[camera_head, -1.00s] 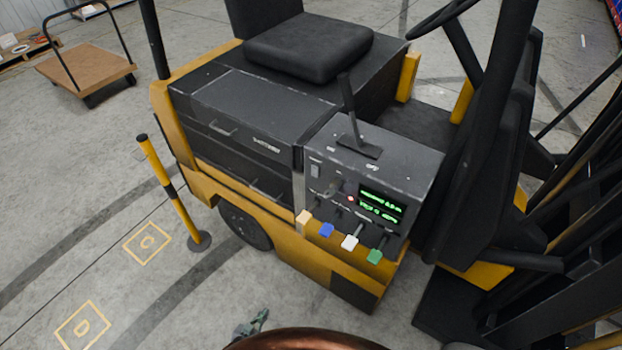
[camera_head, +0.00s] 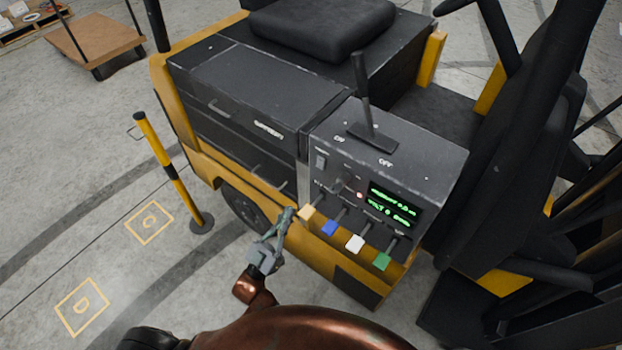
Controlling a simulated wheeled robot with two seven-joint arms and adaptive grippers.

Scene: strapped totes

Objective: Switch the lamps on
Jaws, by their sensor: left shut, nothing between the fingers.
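A dark control console (camera_head: 430,150) stands on the side of a yellow and black forklift. A tall black lever (camera_head: 362,95) rises from its top, with ON and OFF marked beside its slot. The front face has a small grey rocker switch (camera_head: 321,162), a red light (camera_head: 360,195) and a lit green display (camera_head: 392,205); I cannot read which control is for lamps. No lamp can be made out. My left gripper (camera_head: 288,211) is shut and empty, just left of the tan-tipped lever (camera_head: 306,212); I cannot tell whether they touch. My right gripper is out of view.
Levers with blue (camera_head: 328,228), white (camera_head: 355,243) and green (camera_head: 381,261) tips stick out below the display. A yellow-black post (camera_head: 170,170) stands at left. The seat (camera_head: 320,28) is behind the console.

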